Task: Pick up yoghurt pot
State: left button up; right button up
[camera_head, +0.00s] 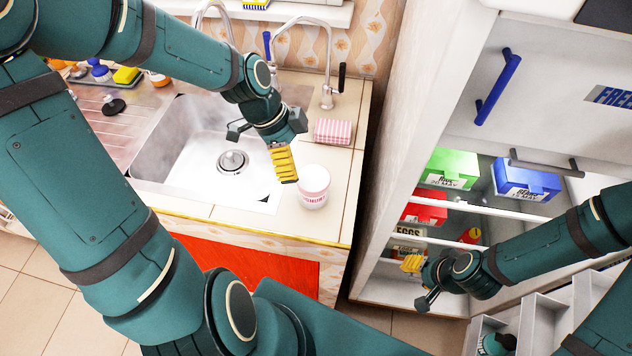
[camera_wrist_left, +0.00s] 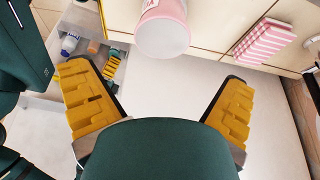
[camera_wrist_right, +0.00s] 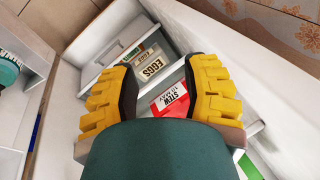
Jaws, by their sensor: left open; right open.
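The yoghurt pot (camera_head: 313,187) is a white and pink tub standing upright on the counter, right of the sink. In the left wrist view the pot (camera_wrist_left: 163,28) is at the top, beyond the fingertips and between their lines. My left gripper (camera_head: 284,165) is just left of the pot and above the counter, open and empty, not visibly touching it. Its two yellow fingers (camera_wrist_left: 158,95) are spread wide in the left wrist view. My right gripper (camera_head: 414,264) is at the open fridge, open; its fingers (camera_wrist_right: 158,85) point toward the shelves with nothing between them.
A sink (camera_head: 205,150) lies left of the pot. A pink striped cloth (camera_head: 333,131) lies behind it, near a tap (camera_head: 328,95). The fridge holds a green box (camera_head: 451,168), a blue box (camera_head: 526,180), a red box (camera_head: 425,208) and an eggs carton (camera_wrist_right: 153,66).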

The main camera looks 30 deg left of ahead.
aim_at(309, 177)
pick_arm(q)
jog(key=b+x, duration=0.1)
jog(key=x, duration=0.4)
jog(key=shift+d+f, duration=0.1)
jog(key=shift+f, duration=0.3)
jog(key=x, duration=0.1)
jog(key=b+x, duration=0.2)
jog(key=x, duration=0.1)
jog(key=shift+a+f, duration=0.25)
jog(key=shift+a, duration=0.05)
jog(key=shift+w+d+f, duration=0.1)
jog(key=shift+d+f, duration=0.05)
jog(key=shift+f, duration=0.25)
jog(key=c, duration=1.1)
